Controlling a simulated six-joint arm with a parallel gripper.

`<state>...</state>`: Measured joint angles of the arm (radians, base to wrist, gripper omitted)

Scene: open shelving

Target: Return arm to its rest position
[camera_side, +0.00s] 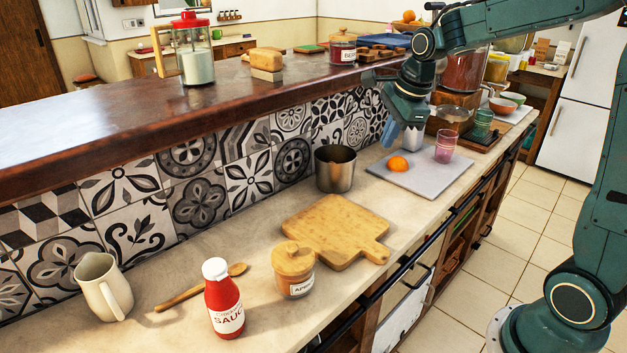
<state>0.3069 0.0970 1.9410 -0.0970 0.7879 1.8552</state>
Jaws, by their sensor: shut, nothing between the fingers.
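My teal arm reaches in from the right. My gripper (404,136) points down above the far part of the counter, shut and empty. It hangs above and behind a grey board (408,181). An orange (398,163) and a pink glass (445,146) stand on that board, just below and to the right of my gripper. I cannot tell the exact gap between the fingertips and the things behind them.
A metal pot (334,169), a wooden cutting board (330,232), a lidded jar (294,270), a sauce bottle (223,300), a wooden spoon (195,290) and a cream pitcher (102,287) stand along the counter. A raised ledge (160,113) runs behind.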

